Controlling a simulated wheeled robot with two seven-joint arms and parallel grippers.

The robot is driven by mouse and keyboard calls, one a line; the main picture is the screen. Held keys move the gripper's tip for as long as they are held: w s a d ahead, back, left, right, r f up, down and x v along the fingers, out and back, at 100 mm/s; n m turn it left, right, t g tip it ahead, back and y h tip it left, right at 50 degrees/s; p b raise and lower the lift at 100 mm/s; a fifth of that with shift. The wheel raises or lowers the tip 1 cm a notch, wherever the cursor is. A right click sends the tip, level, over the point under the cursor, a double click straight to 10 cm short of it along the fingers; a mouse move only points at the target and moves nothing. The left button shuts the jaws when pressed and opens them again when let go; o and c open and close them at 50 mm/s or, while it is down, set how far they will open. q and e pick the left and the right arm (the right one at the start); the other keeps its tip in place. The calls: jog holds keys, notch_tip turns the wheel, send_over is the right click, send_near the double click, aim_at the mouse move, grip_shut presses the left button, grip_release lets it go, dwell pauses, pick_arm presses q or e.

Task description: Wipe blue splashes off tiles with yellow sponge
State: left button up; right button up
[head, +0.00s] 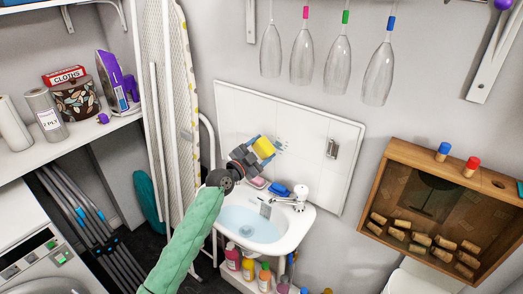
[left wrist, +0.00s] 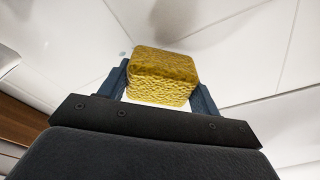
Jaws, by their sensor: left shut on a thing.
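My left gripper (head: 256,153) is shut on the yellow sponge (head: 264,147), in front of the white tile panel (head: 225,98) above the sink. In the left wrist view the sponge (left wrist: 163,75) sits between the two dark blue fingers, with white tiles beyond it. Small blue splashes (head: 281,145) show on the tiles just right of the sponge; the gripper and sponge may hide more. I cannot tell whether the sponge touches the tiles. My right gripper is not in view.
Below is a white sink (head: 250,225) with a tap (head: 297,197), a pink soap (head: 257,182) and a blue item (head: 279,189) on its rim. A metal wall plate (head: 332,149) is on the tiles at right. An ironing board (head: 165,110) stands at left; a wooden cork box (head: 440,205) hangs at right.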

aim_at(289, 149)
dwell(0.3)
pick_arm(q)
jog(key=shift+b+x, duration=0.5)
jog(key=shift+x, duration=0.45)
dwell(0.3)
jog(key=shift+s+d+p, duration=0.6)
jog(key=shift+s+d, duration=0.2)
jog(key=shift+d, duration=0.35)
jog(key=shift+s+d+p, duration=0.55)
jog(key=shift+s+d, duration=0.3)
jog(key=shift+d, duration=0.3)
jog(key=shift+s+d, duration=0.4)
jog(key=shift+d, duration=0.15)
jog(key=shift+f, duration=0.1)
